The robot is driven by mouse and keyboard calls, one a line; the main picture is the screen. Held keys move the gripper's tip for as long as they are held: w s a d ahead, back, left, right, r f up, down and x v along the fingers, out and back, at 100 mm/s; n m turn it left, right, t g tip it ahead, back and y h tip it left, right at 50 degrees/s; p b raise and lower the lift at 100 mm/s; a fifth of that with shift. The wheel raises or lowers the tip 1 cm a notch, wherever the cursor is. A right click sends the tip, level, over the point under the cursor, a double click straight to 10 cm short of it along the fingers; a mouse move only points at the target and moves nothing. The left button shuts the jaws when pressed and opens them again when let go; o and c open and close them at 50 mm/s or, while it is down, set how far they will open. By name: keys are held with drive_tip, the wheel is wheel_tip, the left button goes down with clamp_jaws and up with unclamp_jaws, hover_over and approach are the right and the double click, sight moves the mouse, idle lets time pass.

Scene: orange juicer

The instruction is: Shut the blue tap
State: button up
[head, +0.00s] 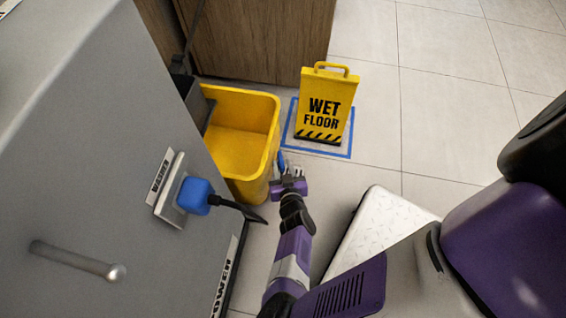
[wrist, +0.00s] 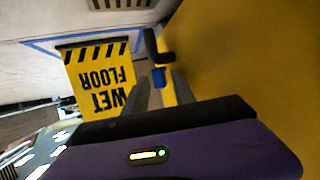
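A small blue piece with a black part (wrist: 158,77) sits by the yellow bucket, between and just past my fingertips in the wrist view. In the head view, a small blue piece (head: 281,161) shows at the bucket's right side, beside my fingertips. My gripper (head: 291,171) is low, right of the bucket; its fingers (wrist: 159,88) are apart, on either side of the blue piece. I cannot tell if they touch it. A larger blue block (head: 196,194) with a black lever-like part (head: 240,209) is mounted on the grey machine. I cannot tell for certain which blue thing is the tap.
The yellow bucket (head: 263,135) stands beside the grey machine (head: 85,150), close to my gripper. A yellow wet floor sign (head: 325,105) stands inside a blue tape square behind it, also in the wrist view (wrist: 98,80).

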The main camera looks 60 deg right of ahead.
drive_tip(key=shift+s+n+t+y, duration=0.1)
drive_tip(key=shift+n+t+y, duration=1.15)
drive_tip(key=shift+n, duration=0.25)
drive_tip(key=shift+s+d+n+t+y, duration=0.1)
drive_tip(key=shift+d+n+t+y, duration=0.2)
drive_tip(key=shift+n+y, duration=0.35)
